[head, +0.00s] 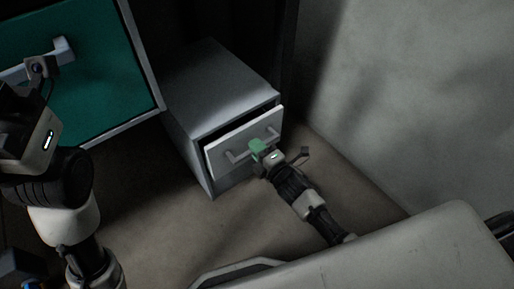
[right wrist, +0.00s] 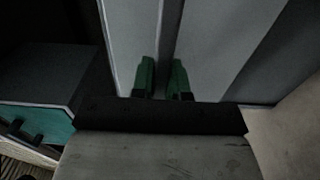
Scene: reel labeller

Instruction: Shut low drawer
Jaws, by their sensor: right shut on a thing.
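The low drawer (head: 242,141) is the grey front of a small grey cabinet (head: 222,80). It stands slightly open, with a dark gap along its top edge. Its bar handle (head: 236,157) is on the front. My right gripper (head: 258,148) has green fingers and is shut on the right part of this handle. In the right wrist view the two green fingers (right wrist: 163,80) are close together in front of grey panels, and the handle between them is not clear to see. My left arm is at the left; its fingertips are not clearly seen.
A teal-fronted unit (head: 100,85) with a grey handle (head: 62,50) stands left of the cabinet, close to my left arm. A grey wall (head: 400,80) is on the right. Brown floor (head: 150,200) lies clear in front of the cabinet.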

